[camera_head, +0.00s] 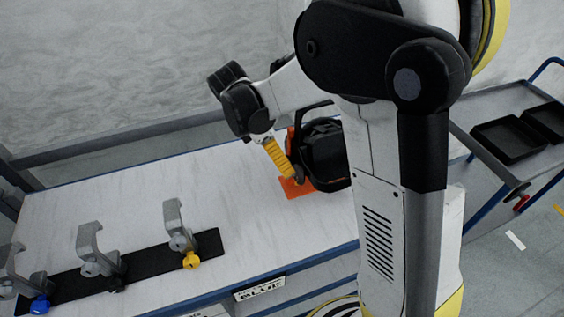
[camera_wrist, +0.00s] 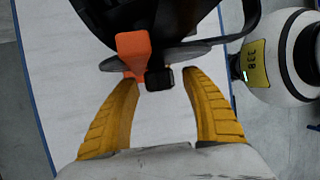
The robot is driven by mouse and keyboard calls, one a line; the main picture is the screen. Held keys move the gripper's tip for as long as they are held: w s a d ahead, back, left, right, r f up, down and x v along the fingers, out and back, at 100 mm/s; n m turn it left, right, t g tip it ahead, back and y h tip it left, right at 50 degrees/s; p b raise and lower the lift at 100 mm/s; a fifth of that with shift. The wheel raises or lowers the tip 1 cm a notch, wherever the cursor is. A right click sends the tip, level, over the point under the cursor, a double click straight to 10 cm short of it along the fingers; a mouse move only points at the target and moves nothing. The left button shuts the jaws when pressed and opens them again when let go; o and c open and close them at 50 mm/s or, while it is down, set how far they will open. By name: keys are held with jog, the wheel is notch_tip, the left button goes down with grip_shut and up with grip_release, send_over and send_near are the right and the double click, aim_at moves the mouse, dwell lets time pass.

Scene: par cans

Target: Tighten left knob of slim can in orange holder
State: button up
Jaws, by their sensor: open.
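The slim can (camera_head: 325,150) is black and stands in the orange holder (camera_head: 299,189) on the table, partly hidden behind my arm. In the wrist view the can's black body (camera_wrist: 150,18) fills the top, with an orange upright (camera_wrist: 132,50) of the holder in front of it. A small dark knob (camera_wrist: 159,78) sits just right of that upright. My gripper (camera_head: 290,170) is at the can's left side. In the wrist view its two yellow fingers (camera_wrist: 160,82) are open, with the knob between and just beyond the tips. I cannot tell whether a finger touches anything.
Several grey clamps stand on a black strip (camera_head: 140,262) at the table's front left, with blue, black and yellow knobs. A cart with black trays (camera_head: 507,140) stands at the right. The white table (camera_head: 130,205) is clear between strip and holder.

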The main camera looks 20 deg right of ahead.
jog(key=c, duration=1.2)
jog(key=shift+t, duration=0.3)
jog(key=m+t, duration=0.1)
jog(key=t, duration=0.2)
jog(key=shift+s+t, duration=0.15)
jog(key=shift+t, duration=0.15)
jog(key=t+b, duration=0.1)
jog(key=t, duration=0.3)
jog(key=shift+f+m+b, duration=0.2)
jog(key=shift+m+b, duration=0.15)
jog(key=shift+m, duration=0.05)
jog(key=t+b, duration=0.2)
jog(key=b, duration=0.1)
jog(key=m+t+b, duration=0.1)
jog(key=t+b, duration=0.2)
jog(key=shift+s+f+h, duration=0.1)
jog(key=shift+f+h, duration=0.1)
jog(key=shift+h, duration=0.2)
jog(key=shift+m+t+b, duration=0.4)
jog(key=shift+t+b, duration=0.7)
jog(key=shift+b, duration=0.1)
jog(key=shift+r+t+b, duration=0.15)
jog(key=shift+t+b, duration=0.35)
jog(key=shift+b, duration=0.15)
jog(key=shift+r+m+h, duration=0.15)
jog(key=shift+m+h, duration=0.15)
